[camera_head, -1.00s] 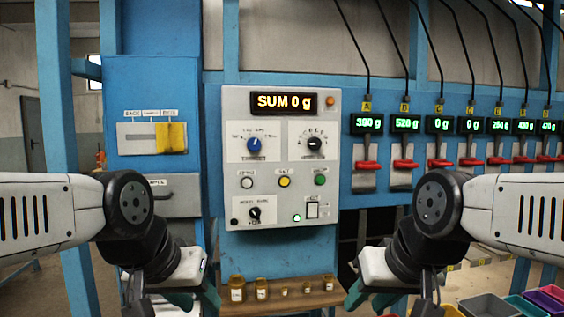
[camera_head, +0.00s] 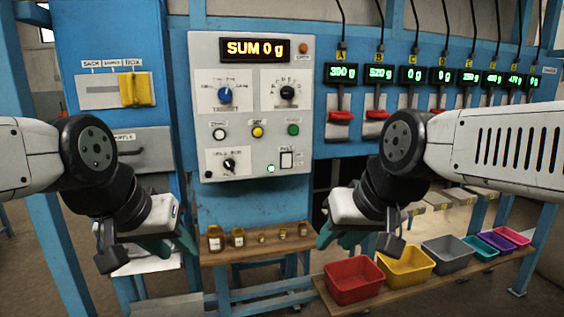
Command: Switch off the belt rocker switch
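The grey control panel (camera_head: 245,143) stands upright ahead. The rocker switch (camera_head: 286,159) is a small white rectangle in a dark frame at its lower right, under a small label too blurred to read surely. Its tilt is too small to tell. A green lamp (camera_head: 271,169) glows just left of it. My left gripper (camera_head: 170,245) hangs below and left of the panel, its teal fingers apart and empty. My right gripper (camera_head: 338,238) hangs below and right of the panel, also apart and empty. Neither touches the panel.
A selector knob (camera_head: 229,164) and three round buttons (camera_head: 257,132) share the panel. Below, a wooden shelf (camera_head: 255,251) holds several small jars. Coloured bins (camera_head: 353,283) stand at lower right. Red levers (camera_head: 341,116) line the right. Space before the panel is clear.

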